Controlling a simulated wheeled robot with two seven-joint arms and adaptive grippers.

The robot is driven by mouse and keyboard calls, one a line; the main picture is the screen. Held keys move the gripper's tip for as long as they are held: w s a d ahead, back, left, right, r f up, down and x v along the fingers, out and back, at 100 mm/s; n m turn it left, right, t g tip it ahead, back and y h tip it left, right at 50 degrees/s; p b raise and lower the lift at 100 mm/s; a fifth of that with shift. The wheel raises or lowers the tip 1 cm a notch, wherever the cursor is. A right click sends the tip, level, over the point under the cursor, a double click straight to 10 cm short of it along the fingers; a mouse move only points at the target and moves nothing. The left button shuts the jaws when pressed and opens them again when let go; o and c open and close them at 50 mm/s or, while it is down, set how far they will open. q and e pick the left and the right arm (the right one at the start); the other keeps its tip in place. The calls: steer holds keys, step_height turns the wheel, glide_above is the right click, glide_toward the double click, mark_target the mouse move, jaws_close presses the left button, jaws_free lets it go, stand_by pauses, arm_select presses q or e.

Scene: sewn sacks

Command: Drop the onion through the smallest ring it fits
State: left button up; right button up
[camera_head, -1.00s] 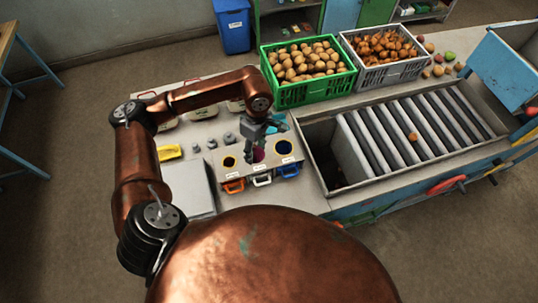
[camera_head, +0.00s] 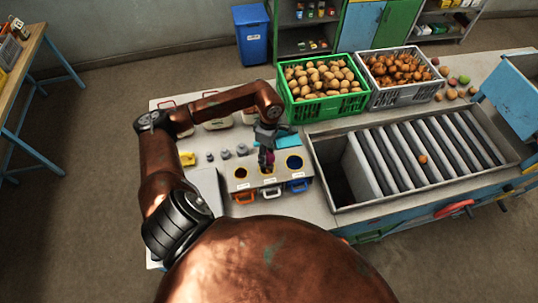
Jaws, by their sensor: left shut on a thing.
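A pale board (camera_head: 253,182) has three holes in a row: left (camera_head: 241,173), middle, and right (camera_head: 294,162). The right hole looks widest and the left one smaller. My left gripper (camera_head: 268,156) points down over the middle hole, shut on a small purple-red thing that looks like the onion (camera_head: 270,158). The onion is mostly covered by the fingers. The gripper partly hides the middle hole, and I cannot tell whether the onion touches its rim. My right gripper is out of view.
Orange (camera_head: 244,197), white (camera_head: 271,192) and blue (camera_head: 298,186) handles stick out below the board. A green crate (camera_head: 322,106) and a grey crate (camera_head: 400,95) of produce stand behind. Rollers (camera_head: 400,155) lie right. A yellow object (camera_head: 188,159) and grey knobs are left.

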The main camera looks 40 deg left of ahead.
mark_target(268, 151)
arm_select(q)
steer(key=shift+f+b, duration=0.85)
steer(key=shift+f, duration=1.8)
steer(key=o, duration=1.4)
steer(key=shift+o, duration=0.2)
steer(key=r, duration=0.4)
steer(key=w+r, duration=0.1)
steer(key=r, duration=0.7)
steer(key=shift+w+a, duration=0.1)
steer(key=shift+w, duration=0.05)
